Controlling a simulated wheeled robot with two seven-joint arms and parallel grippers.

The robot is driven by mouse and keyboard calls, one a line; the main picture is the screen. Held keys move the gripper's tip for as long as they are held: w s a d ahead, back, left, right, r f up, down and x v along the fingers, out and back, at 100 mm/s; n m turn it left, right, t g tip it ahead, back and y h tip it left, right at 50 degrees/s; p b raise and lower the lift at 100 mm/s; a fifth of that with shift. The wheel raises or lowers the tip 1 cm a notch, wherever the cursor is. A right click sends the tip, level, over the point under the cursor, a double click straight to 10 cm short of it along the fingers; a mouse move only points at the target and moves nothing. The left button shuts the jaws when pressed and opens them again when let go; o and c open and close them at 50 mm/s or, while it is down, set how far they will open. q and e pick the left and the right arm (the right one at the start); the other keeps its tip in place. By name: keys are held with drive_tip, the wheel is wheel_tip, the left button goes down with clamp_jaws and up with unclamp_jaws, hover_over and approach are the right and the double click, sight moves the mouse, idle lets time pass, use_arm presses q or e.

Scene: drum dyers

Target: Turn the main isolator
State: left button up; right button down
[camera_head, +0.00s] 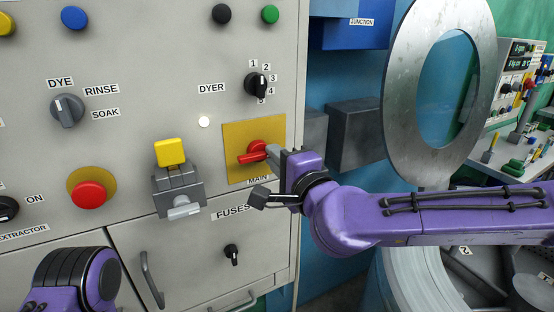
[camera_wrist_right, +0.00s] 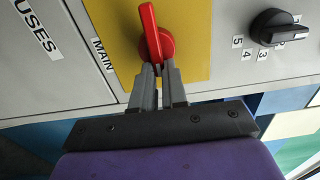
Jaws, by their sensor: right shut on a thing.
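The main isolator is a red rotary handle (camera_head: 257,151) on a yellow plate (camera_head: 238,137), above the label MAIN. In the head view its grip points left and slightly down. In the right wrist view the red handle (camera_wrist_right: 151,35) stands out over the yellow plate (camera_wrist_right: 186,22). My right gripper (camera_head: 273,152) comes from the right, its fingers (camera_wrist_right: 160,76) closed in on the near side of the red knob; they hide part of it. My left arm shows as a purple link at the bottom left; its fingers are not in view.
Left of the isolator, a yellow-topped grey switch (camera_head: 178,185) juts from the panel. A black DYER selector (camera_head: 256,85) sits above, and a small black knob (camera_head: 232,254) below on the FUSES door. A round metal drum door (camera_head: 400,110) stands open at right, above my right arm.

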idle(0.3)
drive_tip(key=c, duration=1.2)
unclamp_jaws()
drive_tip(key=shift+o, duration=0.2)
drive_tip(key=shift+s, duration=0.1)
drive_tip(key=b+v, duration=0.2)
drive_tip(key=v, duration=0.8)
drive_tip(key=shift+s, duration=0.15)
